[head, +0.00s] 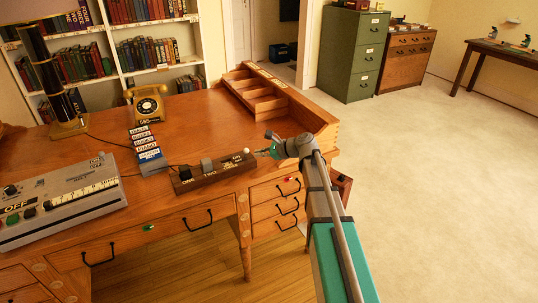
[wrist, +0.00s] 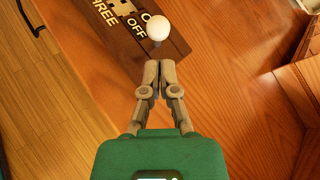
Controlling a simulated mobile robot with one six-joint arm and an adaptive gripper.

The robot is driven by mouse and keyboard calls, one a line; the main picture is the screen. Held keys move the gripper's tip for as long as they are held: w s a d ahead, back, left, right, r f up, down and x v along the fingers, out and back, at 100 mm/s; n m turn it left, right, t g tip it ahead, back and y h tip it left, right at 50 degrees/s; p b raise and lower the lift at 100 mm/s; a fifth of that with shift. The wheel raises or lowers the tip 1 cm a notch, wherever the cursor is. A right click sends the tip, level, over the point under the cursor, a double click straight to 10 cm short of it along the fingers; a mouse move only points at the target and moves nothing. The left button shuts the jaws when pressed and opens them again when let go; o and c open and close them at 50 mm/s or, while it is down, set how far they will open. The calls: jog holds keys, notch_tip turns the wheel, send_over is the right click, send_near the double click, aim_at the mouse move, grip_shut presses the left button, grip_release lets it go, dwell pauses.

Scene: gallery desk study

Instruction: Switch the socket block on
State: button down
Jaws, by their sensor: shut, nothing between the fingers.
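The socket block (head: 213,173) is a long dark wooden block near the front right edge of the desk. It carries labels reading ONE, TWO and a third that reads THREE in the wrist view. At its right end a white round knob (wrist: 158,27) stands on a short stem next to ON/OFF lettering, close to OFF. The knob also shows in the head view (head: 246,151). My gripper (wrist: 159,64) is shut and empty, its fingertips just short of the knob. In the head view my gripper (head: 262,153) is right of the block's end.
A grey control box (head: 62,203) lies left on the desk (head: 190,120). A wooden tray organiser (head: 265,100) lines the right. Bare desk top lies right of the block.

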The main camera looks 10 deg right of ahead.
jog(key=shift+w+a+r, duration=0.2)
jog(key=shift+a, duration=0.45)
jog(key=shift+a+p, duration=0.25)
jog(key=shift+p, duration=0.1)
jog(key=shift+r, duration=0.1)
